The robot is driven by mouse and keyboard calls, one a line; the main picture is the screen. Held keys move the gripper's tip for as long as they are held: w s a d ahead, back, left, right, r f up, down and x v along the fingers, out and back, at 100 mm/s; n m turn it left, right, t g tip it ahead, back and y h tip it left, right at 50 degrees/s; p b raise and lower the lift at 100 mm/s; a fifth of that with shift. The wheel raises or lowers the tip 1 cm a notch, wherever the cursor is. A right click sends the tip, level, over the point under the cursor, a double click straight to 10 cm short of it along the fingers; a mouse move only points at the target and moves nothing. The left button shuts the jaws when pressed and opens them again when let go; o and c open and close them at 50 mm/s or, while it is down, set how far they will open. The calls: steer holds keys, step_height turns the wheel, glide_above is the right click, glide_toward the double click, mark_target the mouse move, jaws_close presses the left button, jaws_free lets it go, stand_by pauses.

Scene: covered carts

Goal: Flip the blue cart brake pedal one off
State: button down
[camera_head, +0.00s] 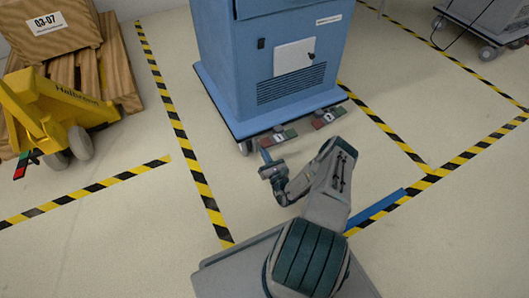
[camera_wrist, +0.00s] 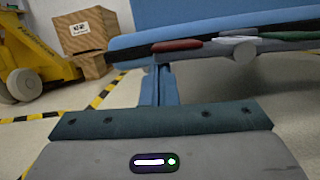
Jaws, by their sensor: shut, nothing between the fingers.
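The blue cart (camera_head: 280,55) stands upright in the middle of the head view. Two brake pedals stick out low at its near edge, each with a red part, a pale label and a green part. The left pedal (camera_head: 278,137) is closer to my gripper; the label digits are too small to read surely. The right pedal (camera_head: 328,118) is farther along the edge. My gripper (camera_head: 265,156) is shut and empty, just in front of the left pedal's red end. In the wrist view the fingers (camera_wrist: 162,82) point toward the red pedal part (camera_wrist: 177,45); contact is unclear.
A yellow pallet jack (camera_head: 60,110) and a box (camera_head: 52,28) on wooden pallets stand at the left. Yellow-black floor tape (camera_head: 180,130) marks the bay. A grey cart (camera_head: 485,20) is far right.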

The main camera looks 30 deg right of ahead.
steer(key=shift+s+d+r+m+h+p, duration=0.1)
steer(key=shift+d+r+m+h+p, duration=0.1)
steer(key=shift+r+m+h+p, duration=0.35)
steer(key=shift+r, duration=0.15)
steer(key=shift+a+y, duration=0.15)
steer(key=shift+y, duration=0.2)
